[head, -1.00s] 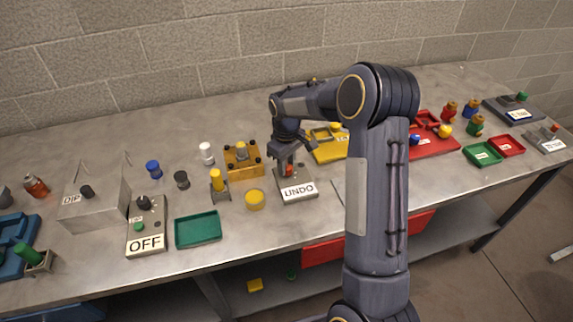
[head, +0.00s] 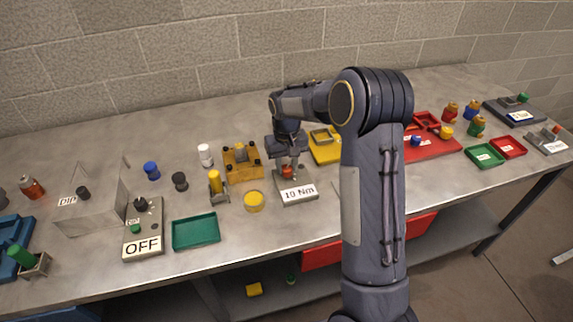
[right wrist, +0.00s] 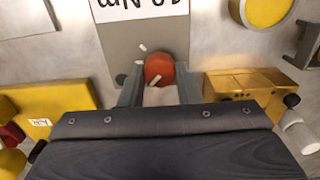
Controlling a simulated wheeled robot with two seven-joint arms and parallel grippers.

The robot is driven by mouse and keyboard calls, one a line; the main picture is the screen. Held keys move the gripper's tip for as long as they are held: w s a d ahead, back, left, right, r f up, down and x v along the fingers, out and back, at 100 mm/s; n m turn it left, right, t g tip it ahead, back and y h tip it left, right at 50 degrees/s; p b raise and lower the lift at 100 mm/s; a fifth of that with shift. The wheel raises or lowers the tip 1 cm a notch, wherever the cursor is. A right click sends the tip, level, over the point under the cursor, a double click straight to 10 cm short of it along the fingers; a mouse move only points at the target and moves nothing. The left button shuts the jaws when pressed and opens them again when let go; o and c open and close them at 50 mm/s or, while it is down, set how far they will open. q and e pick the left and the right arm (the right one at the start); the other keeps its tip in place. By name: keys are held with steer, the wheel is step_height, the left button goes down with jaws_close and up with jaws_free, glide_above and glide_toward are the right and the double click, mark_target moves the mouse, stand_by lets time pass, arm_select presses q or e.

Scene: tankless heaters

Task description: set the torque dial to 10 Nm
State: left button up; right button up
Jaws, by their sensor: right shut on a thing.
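The torque dial is a red-orange round knob (head: 288,171) on a grey base (head: 308,183) whose front label (head: 299,194) reads "10 Nm". My right gripper (head: 289,163) reaches down onto the knob from above and is shut on it. In the right wrist view the red knob (right wrist: 159,69) sits between the two fingers (right wrist: 158,92), with small white marks beside and on it. The label (right wrist: 138,8) is upside down and partly cut off there. My left gripper is not in view.
A yellow round container (head: 254,201) and a yellow-topped post (head: 216,186) stand left of the dial base. A yellow block fixture (head: 243,163) is behind them. A green tray (head: 196,232) lies further left. A yellow tray (head: 325,151) is behind right of the dial.

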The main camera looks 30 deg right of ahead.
mark_target(286, 167)
stand_by(0.3)
steer(key=o, duration=1)
step_height(286, 167, up, 7)
steer(key=shift+r+b, duration=0.2)
steer(key=shift+b, duration=0.2)
steer(key=shift+r, duration=0.2)
